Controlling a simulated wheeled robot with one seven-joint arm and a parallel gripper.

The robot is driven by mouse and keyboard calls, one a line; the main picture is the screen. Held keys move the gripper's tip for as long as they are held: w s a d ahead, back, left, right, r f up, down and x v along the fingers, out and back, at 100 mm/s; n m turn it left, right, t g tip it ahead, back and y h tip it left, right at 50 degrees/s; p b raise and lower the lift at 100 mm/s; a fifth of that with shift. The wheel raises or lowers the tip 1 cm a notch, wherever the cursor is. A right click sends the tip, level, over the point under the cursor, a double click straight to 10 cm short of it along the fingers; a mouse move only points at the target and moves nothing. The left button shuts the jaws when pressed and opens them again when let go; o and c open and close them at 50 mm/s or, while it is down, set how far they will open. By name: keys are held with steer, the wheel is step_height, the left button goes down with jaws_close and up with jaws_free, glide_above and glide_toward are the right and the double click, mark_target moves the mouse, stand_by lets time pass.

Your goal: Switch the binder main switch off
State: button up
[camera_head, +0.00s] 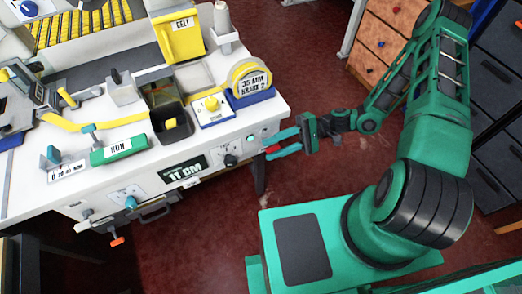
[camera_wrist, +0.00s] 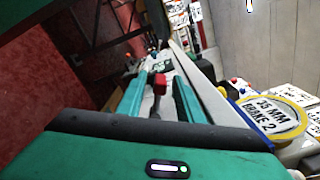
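A small red handle (camera_head: 271,149) shows at the front right corner of the white binder table, and the wrist view also shows it (camera_wrist: 159,83). I see no readable label on it, and its on or off position is unclear. My gripper (camera_head: 274,147) is at this corner with its two teal fingers apart. In the wrist view my gripper (camera_wrist: 160,92) has one finger on each side of the red handle, with a gap visible at the left; contact at the right is unclear.
The white table (camera_head: 268,109) carries a yellow tape reel (camera_head: 250,78), a green RUN block (camera_head: 118,150) and a yellow bin (camera_head: 180,37). A black knob (camera_head: 231,159) and a green button (camera_head: 250,138) sit on its front. Wooden drawers (camera_head: 382,42) stand behind my arm. Red floor is open between.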

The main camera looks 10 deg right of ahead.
steer(key=x, duration=0.4)
steer(key=shift+s+a, duration=0.1)
steer(key=shift+a, duration=0.1)
jaws_close()
